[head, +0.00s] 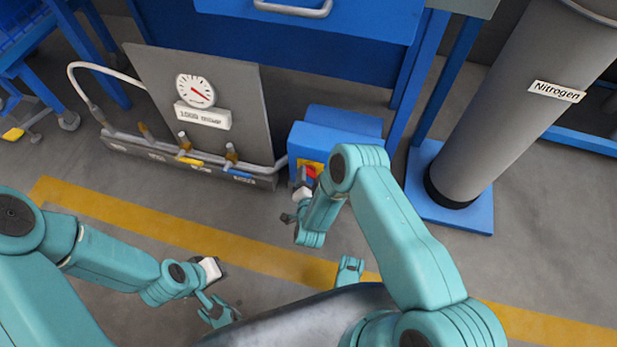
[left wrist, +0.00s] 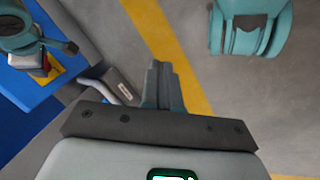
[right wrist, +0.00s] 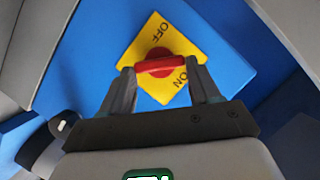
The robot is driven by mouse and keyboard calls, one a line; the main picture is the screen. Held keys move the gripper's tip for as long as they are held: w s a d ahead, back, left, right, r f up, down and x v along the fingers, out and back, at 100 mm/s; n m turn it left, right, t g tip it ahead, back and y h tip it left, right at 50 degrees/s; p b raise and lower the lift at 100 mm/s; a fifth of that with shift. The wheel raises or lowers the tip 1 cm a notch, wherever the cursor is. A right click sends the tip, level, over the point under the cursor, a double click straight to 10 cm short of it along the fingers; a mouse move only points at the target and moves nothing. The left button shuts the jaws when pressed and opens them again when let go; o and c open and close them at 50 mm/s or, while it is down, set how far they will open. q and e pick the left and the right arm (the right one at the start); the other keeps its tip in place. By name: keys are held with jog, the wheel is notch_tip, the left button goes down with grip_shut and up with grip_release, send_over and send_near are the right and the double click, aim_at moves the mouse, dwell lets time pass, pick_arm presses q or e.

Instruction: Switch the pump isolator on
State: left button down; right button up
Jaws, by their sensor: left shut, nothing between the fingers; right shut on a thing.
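The pump isolator is a blue box (head: 337,130) on the floor by the blue bench. In the right wrist view its yellow plate (right wrist: 155,30) reads OFF and ON, with a red handle (right wrist: 168,66) in the middle. The handle lies across the picture, one end just above the word ON. My right gripper (right wrist: 164,72) is shut on the handle, a finger at each end. In the head view my right forearm partly hides the plate. My left gripper (head: 220,312) is shut and empty, low over the floor, well away from the box; its closed fingers show in the left wrist view (left wrist: 157,75).
A grey panel (head: 150,80) with a gauge and several small valves stands left of the box. A grey Nitrogen cylinder (head: 490,110) stands on a blue base at the right. A blue bench (head: 300,45) is behind. Floor with a yellow stripe (head: 150,232) lies open in front.

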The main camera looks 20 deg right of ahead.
pick_arm(q)
jog(key=shift+w+a+f+t+b, duration=0.15)
jog(key=shift+w+f+t+b, duration=0.15)
jog(key=shift+w+f+b, duration=0.45)
pick_arm(e)
jog(key=shift+s+d+f+m+t+y, duration=0.15)
jog(key=shift+m+t, duration=0.5)
jog(key=shift+m, duration=0.65)
jog(key=shift+w+d+f+m+t+y, duration=0.15)
jog(key=shift+m+t, duration=0.45)
jog(key=shift+m, duration=0.7)
jog(key=shift+s+f+m+t+y, duration=0.1)
jog(key=shift+f+m+t+y, duration=0.15)
jog(key=shift+m+t, duration=0.75)
pick_arm(q)
jog(key=shift+s, duration=0.1)
pick_arm(e)
jog(key=shift+m+g, duration=0.25)
jog(key=shift+m, duration=0.25)
jog(key=o, duration=1.1)
jog(key=shift+c, duration=0.2)
pick_arm(q)
jog(key=shift+s, duration=0.1)
pick_arm(e)
jog(key=shift+s, duration=0.1)
